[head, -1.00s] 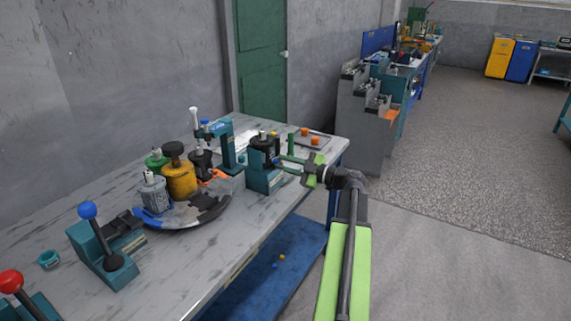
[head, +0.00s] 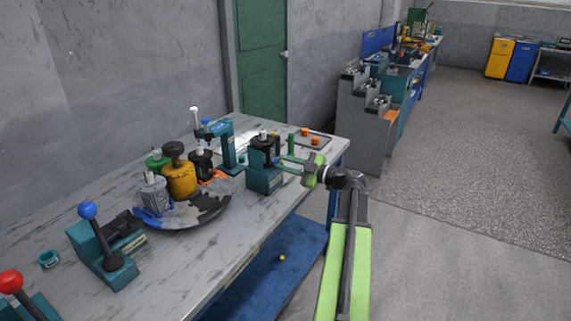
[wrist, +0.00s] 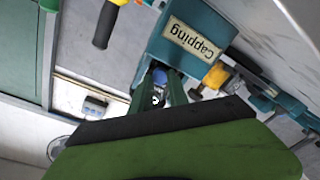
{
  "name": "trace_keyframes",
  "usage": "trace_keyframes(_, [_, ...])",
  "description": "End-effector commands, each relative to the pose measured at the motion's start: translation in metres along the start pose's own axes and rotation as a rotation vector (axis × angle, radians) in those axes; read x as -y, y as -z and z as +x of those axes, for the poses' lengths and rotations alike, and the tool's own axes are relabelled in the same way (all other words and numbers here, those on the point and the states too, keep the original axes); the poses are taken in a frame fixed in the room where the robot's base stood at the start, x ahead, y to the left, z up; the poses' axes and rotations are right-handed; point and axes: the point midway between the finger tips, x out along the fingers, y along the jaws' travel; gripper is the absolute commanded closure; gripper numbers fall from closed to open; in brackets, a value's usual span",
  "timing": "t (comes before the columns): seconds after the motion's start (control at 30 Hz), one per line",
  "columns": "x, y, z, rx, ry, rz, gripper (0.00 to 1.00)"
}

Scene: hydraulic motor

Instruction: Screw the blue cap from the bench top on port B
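The dark motor (head: 263,152) stands upright in a teal fixture (head: 265,180) near the bench's front edge. The fixture's label reads "Capping" in the wrist view (wrist: 192,37). My gripper (head: 281,161) reaches in from the right, its fingertips at the motor's near side. In the wrist view, a small blue cap (wrist: 160,73) sits between my green fingertips, which appear closed on its sides, right by the fixture. Port B itself is hidden behind the cap and fingers, and I cannot tell how far the cap is seated.
Orange caps (head: 315,141) lie on a tray at the bench's right end. A green post (head: 291,144) stands behind my gripper. A teal press (head: 228,147), yellow pot (head: 181,178) and curved tray (head: 190,221) stand to the left. A small yellow piece (head: 282,257) lies below the bench.

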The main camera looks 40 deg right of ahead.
Motion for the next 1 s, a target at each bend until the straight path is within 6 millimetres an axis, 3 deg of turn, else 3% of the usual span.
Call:
trace_keyframes(0.03, [0.002, -0.008, -0.005, 0.025, 0.007, -0.007, 0.69])
trace_keyframes(0.4, [0.002, -0.006, -0.032, 0.023, 0.005, -0.005, 0.69])
trace_keyframes(0.67, [0.001, -0.005, -0.034, 0.019, 0.007, -0.004, 0.69])
trace_keyframes(0.87, [0.001, -0.004, -0.034, 0.018, 0.007, -0.004, 0.44])
trace_keyframes(1.0, [0.001, -0.004, -0.034, 0.017, 0.007, -0.004, 0.44])
